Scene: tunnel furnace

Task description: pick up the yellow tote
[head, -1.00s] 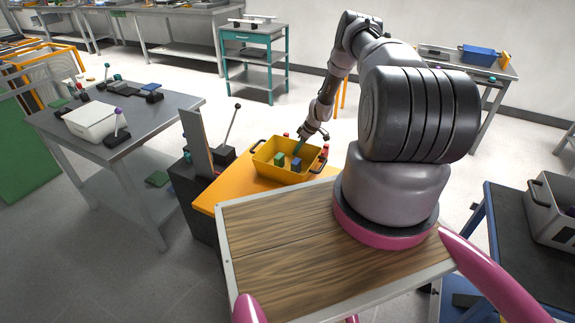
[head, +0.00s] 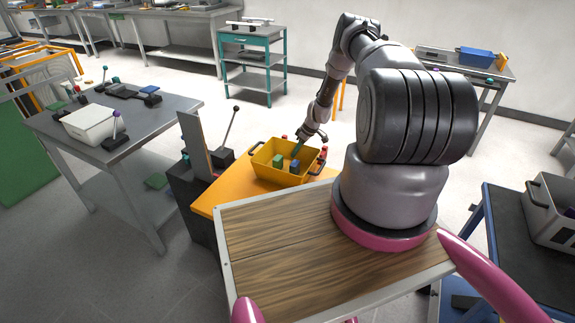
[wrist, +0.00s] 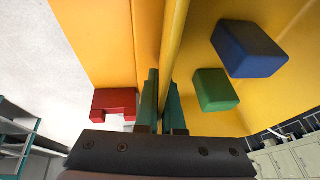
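The yellow tote (head: 272,174) stands on an orange-topped bench at the middle of the head view, with dark handles at its ends. A green block (head: 278,161) and a blue block (head: 294,166) lie inside it. In the wrist view the tote's rim (wrist: 174,45) runs between the fingers, with the green block (wrist: 216,90) and blue block (wrist: 250,49) to the right. My gripper (wrist: 162,105) has one teal finger on each side of the rim, close against it, and appears shut on it. In the head view my gripper (head: 298,149) is at the tote's far side.
The orange bench top (head: 225,197) has red pieces at the tote's far and right sides; one red piece (wrist: 114,102) is outside the rim. A lever (head: 231,127) and grey upright plate (head: 193,143) stand left. A grey table (head: 175,118) is farther left.

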